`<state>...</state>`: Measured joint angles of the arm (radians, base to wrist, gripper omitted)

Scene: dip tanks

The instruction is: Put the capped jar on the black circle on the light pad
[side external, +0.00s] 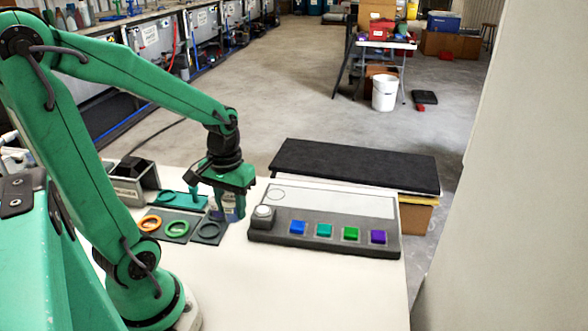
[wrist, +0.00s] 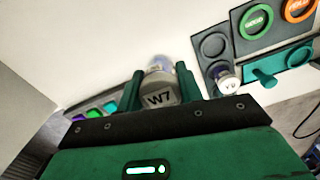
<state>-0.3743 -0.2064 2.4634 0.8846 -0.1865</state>
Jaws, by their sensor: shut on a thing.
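The capped jar (wrist: 159,97) has a pale lid marked "W7" and sits between the two green fingers of my gripper (wrist: 160,88) in the wrist view. In the side view my gripper (side external: 230,212) points down, shut on the jar, which is mostly hidden by the fingers. The light pad (side external: 345,199) is the long white strip along the back of a dark console. The black circle (side external: 276,195) is a thin outline at the pad's left end, empty, to the right of my gripper. The gap beneath the jar cannot be judged.
The console (side external: 325,244) carries a pale-topped knob (side external: 263,212) and several coloured buttons. Dark plates with an orange ring (side external: 150,223), a green ring (side external: 177,229) and a dark ring (side external: 208,231) lie left. A second jar (wrist: 228,83) stands near a teal plate (wrist: 286,63).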

